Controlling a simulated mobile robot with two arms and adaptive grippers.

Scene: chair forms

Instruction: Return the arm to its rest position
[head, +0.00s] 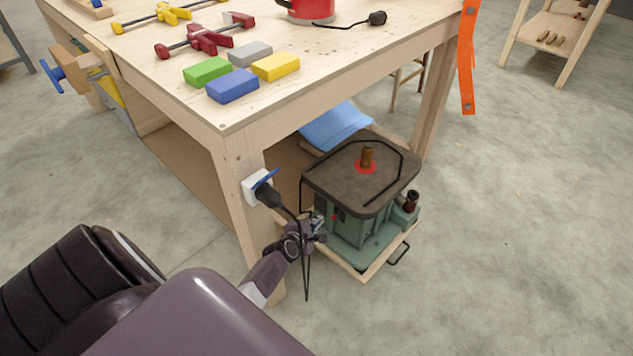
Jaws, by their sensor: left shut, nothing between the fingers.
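My left arm comes in from the lower left and reaches toward the workbench leg. My left gripper (312,236) is at the end of it, small in the picture, beside the left side of a green machine with a dark square top (360,225). The gripper is shut with nothing visible held in it. A black cable hangs in front of the wrist and partly hides it. I cannot tell whether the gripper touches the machine. My right gripper is not in view.
A wooden workbench (190,112) carries colored blocks, clamps and a red container (305,10). A black plug (268,195) sits in a white socket on its front leg. An orange strap (467,60) hangs at the right corner. The floor on the right is clear.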

